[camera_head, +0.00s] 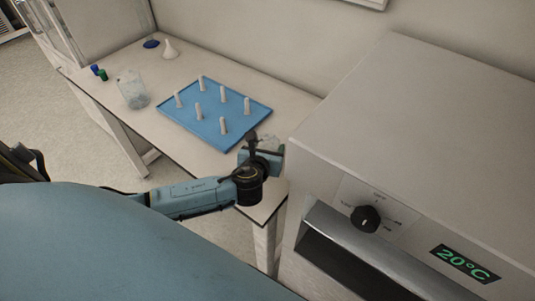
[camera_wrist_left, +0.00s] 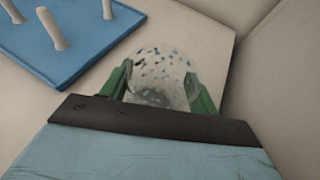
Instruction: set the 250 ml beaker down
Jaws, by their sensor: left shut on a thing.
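My left gripper (camera_head: 262,158) is over the right end of the table, close to the oven-like unit. In the left wrist view its green fingers (camera_wrist_left: 159,95) are shut on a clear glass beaker (camera_wrist_left: 162,72) with blue specks on it. In the head view the held beaker (camera_head: 271,143) is mostly hidden behind the gripper. I cannot tell whether its base touches the tabletop. Another clear beaker (camera_head: 132,90) stands on the left part of the table. My right gripper is not in view.
A blue peg rack (camera_head: 213,112) with several white pegs lies left of my gripper; it also shows in the wrist view (camera_wrist_left: 75,52). A grey unit (camera_head: 420,130) with a knob and a 20°C display stands on the right. A white funnel (camera_head: 169,50) and small caps (camera_head: 100,73) are farther back.

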